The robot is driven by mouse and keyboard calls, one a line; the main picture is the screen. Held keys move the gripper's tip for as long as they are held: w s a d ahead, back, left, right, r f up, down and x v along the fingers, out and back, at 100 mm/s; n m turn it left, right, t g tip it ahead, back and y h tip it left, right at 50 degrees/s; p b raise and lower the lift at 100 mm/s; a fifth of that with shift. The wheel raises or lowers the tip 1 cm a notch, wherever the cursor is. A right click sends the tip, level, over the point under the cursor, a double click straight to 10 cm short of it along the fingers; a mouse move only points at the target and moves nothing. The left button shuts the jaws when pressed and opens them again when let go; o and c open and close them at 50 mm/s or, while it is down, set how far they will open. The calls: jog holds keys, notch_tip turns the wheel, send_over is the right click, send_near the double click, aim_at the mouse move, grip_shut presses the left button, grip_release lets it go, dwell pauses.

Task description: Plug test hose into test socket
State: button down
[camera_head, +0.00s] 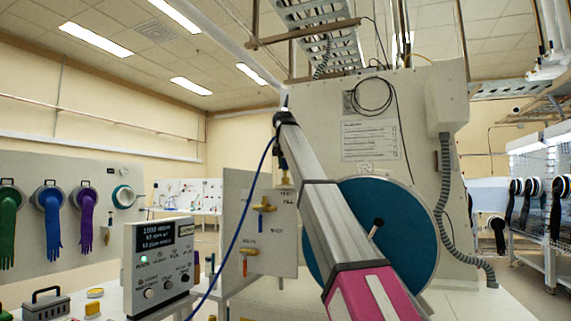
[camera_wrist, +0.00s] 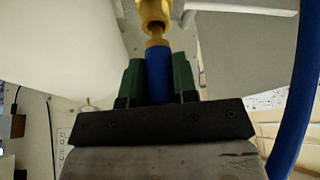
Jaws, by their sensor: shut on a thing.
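My gripper (camera_wrist: 158,82) is shut, with green fingers on both sides of the blue end of the test hose (camera_wrist: 158,70). The hose's brass tip (camera_wrist: 156,43) points at a brass socket (camera_wrist: 153,12) and lines up closely with its mouth. I cannot tell whether the tip is inside it or just at it. In the head view my gripper (camera_head: 281,150) is small and partly hidden by my arm, beside the pale valve panel. The blue hose (camera_head: 236,235) hangs from it down to the lower left.
The panel carries brass valves, one with an orange handle (camera_head: 247,256). A white test unit (camera_head: 160,265) with a lit display stands to the left. A large blue round door (camera_head: 395,225) is behind my arm. Gloves (camera_head: 50,215) hang at far left.

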jog(key=shift+f, duration=1)
jog(key=c, duration=0.8)
grip_release()
jog(key=v, duration=1)
jog(key=shift+s+r, duration=0.2)
jog(key=shift+r, duration=0.1)
